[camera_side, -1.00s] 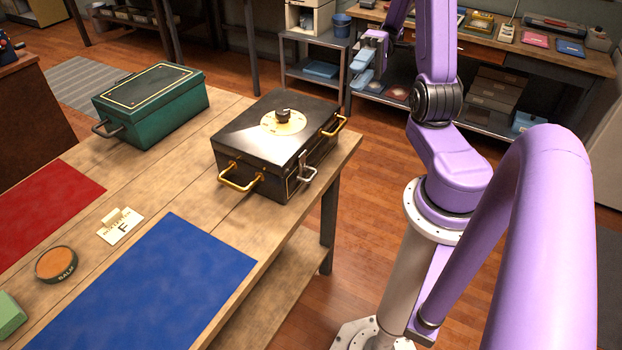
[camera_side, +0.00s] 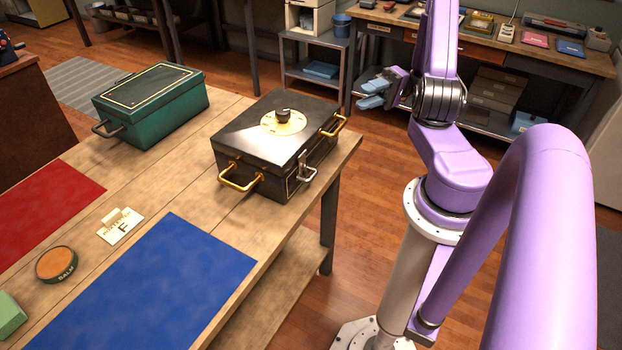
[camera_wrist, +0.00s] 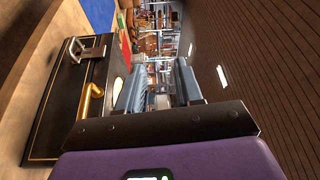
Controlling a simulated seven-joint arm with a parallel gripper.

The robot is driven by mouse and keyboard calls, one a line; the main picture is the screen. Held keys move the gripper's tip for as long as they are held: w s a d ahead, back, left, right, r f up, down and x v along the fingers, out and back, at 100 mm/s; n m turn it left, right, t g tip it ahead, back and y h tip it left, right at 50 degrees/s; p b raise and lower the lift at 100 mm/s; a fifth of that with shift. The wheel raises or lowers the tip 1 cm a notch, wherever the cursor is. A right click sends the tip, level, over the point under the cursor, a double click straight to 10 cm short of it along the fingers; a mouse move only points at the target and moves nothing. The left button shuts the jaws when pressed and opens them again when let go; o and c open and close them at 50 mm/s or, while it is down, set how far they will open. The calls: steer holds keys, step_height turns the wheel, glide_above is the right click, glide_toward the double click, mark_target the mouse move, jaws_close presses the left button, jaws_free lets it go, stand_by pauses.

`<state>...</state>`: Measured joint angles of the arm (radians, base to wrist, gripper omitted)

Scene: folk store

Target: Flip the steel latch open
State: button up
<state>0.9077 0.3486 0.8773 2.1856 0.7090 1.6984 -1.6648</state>
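The black box (camera_side: 262,150) with a dial on its lid and brass handles stands at the table's right end. In the wrist view the black box (camera_wrist: 65,115) lies at the left, with the latch (camera_wrist: 88,50) at upper left and a brass handle nearer. My gripper (camera_side: 372,93) is to the right of the box and apart from it, beyond the table edge. In the wrist view its two blue fingers (camera_wrist: 157,85) are spread with nothing between them.
A green box (camera_side: 150,108) stands on the wooden table (camera_side: 200,190) left of the black one. A blue mat (camera_side: 150,285), red mat (camera_side: 45,205), card (camera_side: 121,226) and balm tin (camera_side: 56,264) lie nearer.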

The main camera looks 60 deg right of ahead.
glide_toward(311, 178)
steer(key=x, duration=1)
steer(key=shift+f, duration=0.25)
jaws_close()
